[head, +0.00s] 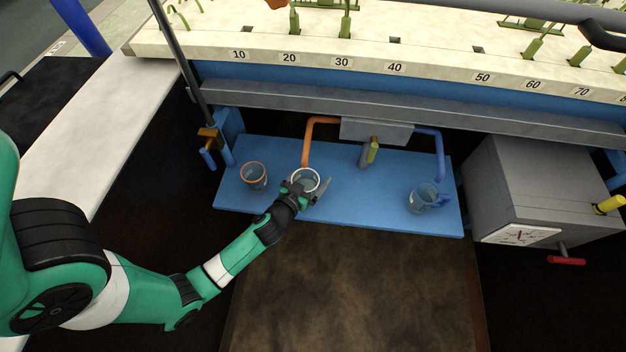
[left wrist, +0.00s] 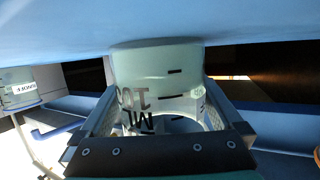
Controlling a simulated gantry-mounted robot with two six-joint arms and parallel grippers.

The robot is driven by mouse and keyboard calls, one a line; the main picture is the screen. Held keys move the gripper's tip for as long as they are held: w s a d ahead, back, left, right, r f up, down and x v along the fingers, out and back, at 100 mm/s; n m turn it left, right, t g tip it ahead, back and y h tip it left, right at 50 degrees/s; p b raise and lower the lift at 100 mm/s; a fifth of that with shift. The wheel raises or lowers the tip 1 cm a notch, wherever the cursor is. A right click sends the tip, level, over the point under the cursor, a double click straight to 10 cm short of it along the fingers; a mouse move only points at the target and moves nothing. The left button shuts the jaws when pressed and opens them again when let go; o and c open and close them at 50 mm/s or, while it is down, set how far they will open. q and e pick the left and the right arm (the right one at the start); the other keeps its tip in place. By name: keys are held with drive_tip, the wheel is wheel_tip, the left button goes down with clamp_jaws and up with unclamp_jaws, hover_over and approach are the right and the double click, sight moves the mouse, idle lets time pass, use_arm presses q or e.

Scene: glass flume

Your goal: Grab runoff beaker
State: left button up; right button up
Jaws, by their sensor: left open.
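A clear beaker with a white rim (head: 305,177) stands on the blue shelf (head: 340,205), below the orange pipe. My left gripper (head: 306,190) is at this beaker, from its near side. In the left wrist view the picture is upside down, and the beaker (left wrist: 155,70) with dark marks and letters stands between my two open fingers. I cannot tell whether they touch it. Another beaker with an orange rim (head: 254,176) stands to the left. I cannot tell from lettering which is the runoff beaker.
An orange pipe (head: 306,140) and a blue pipe (head: 439,155) come down from a grey box (head: 377,131). A grey cabinet with a dial (head: 520,235) is at the right. The flume edge overhangs the shelf.

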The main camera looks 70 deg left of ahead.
use_arm(q)
drive_tip(key=shift+s+d+f, duration=0.15)
drive_tip(key=shift+s, duration=0.25)
drive_tip(key=shift+c, duration=0.6)
drive_tip(key=c, duration=1.1)
drive_tip(key=shift+o, duration=0.2)
use_arm(e)
drive_tip(key=shift+s+d, duration=0.1)
drive_tip(key=shift+s, duration=0.1)
use_arm(q)
drive_tip(key=shift+r, duration=0.2)
